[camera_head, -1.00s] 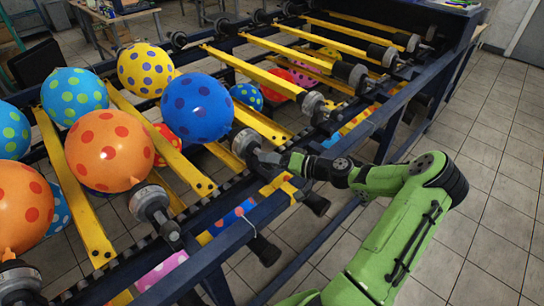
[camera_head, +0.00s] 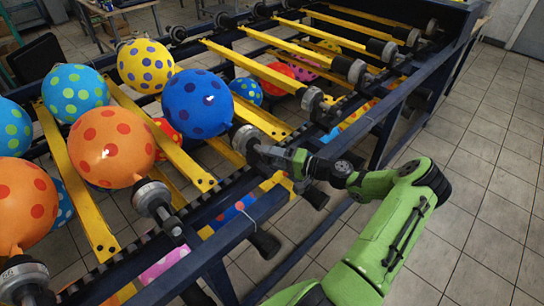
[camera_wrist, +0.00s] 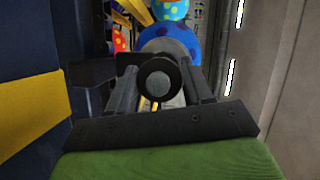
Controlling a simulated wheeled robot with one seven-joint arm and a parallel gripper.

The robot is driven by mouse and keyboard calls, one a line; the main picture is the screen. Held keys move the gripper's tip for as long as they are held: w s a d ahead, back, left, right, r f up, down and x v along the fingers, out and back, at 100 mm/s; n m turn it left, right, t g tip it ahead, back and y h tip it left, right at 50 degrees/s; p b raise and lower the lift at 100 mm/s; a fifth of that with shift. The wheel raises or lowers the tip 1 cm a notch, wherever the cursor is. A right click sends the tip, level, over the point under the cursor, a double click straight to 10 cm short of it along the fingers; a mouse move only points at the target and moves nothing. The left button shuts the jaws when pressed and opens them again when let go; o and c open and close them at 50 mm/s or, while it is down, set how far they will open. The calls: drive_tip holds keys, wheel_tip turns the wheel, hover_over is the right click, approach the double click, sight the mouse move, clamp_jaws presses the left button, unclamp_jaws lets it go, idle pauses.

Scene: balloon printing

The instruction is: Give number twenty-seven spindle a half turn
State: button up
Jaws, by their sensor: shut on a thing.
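My gripper (camera_head: 268,155) is at the outer end of a spindle (camera_head: 245,138) on the near rail. This spindle lines up with the blue balloon with dark dots (camera_head: 197,103). In the wrist view my gripper (camera_wrist: 160,85) has one finger on each side of the spindle's round dark knob (camera_wrist: 160,77) and is shut on it. The blue balloon (camera_wrist: 172,42) shows just beyond. I cannot read a number on this spindle.
Neighbouring spindles stand along the rail, one by the orange balloon (camera_head: 153,199) and one farther up (camera_head: 312,103). Yellow bars (camera_head: 184,157) cross the dark blue frame (camera_head: 240,226). Tiled floor (camera_head: 480,180) at the right is clear.

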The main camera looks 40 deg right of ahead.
drive_tip(key=o, duration=1)
drive_tip(key=shift+c, duration=0.2)
drive_tip(key=p+v, duration=0.1)
drive_tip(key=v, duration=1.4)
drive_tip(key=shift+s+d, duration=0.2)
drive_tip(key=shift+s, duration=0.15)
